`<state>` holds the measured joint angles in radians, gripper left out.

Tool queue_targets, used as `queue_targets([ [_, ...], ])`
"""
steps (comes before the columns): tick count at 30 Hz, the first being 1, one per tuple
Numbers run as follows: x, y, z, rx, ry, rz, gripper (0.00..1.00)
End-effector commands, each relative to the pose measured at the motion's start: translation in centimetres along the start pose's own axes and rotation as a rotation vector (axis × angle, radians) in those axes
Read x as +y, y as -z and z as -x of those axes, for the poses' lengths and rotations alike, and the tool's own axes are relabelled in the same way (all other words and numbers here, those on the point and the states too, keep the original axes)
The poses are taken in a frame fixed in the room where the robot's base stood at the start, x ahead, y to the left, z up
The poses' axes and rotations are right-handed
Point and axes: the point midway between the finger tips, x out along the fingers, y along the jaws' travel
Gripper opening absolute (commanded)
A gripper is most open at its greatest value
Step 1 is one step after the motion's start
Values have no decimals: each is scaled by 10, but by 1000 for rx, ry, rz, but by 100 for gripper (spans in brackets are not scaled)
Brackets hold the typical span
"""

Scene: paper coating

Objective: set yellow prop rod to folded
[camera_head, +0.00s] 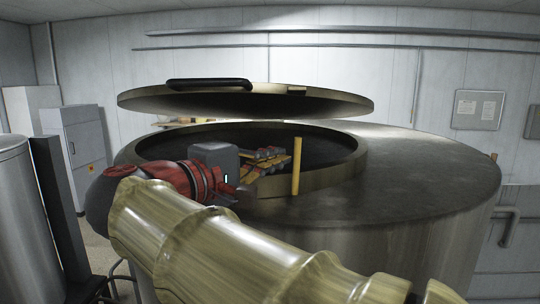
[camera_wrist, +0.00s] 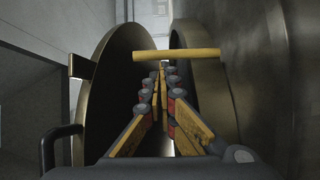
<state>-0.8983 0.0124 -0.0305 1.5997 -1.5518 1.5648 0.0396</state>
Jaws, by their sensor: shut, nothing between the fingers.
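The yellow prop rod (camera_head: 297,167) stands upright at the near right part of the tank opening's rim. In the head view, a gap shows between its top and the raised round lid (camera_head: 330,101). In the wrist view, the rod (camera_wrist: 185,54) lies across the picture, just beyond my fingertips. My gripper (camera_head: 284,156) is shut and empty, over the opening to the left of the rod. Its yellow fingers meet in the wrist view (camera_wrist: 161,70). I cannot tell whether the fingertips touch the rod.
The large metal tank (camera_head: 430,175) has a raised collar (camera_head: 348,160) around its dark opening. The lid hangs tilted above it, with a black handle (camera_head: 209,84) on top. A metal drum (camera_head: 15,210) and grey cabinets (camera_head: 77,150) stand at the left.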

Motion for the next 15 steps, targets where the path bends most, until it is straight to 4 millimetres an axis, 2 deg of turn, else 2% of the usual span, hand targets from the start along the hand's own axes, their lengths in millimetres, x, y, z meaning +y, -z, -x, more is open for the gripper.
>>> queue_targets([
  [15,2,-4,-3,-1,35,-52,0],
])
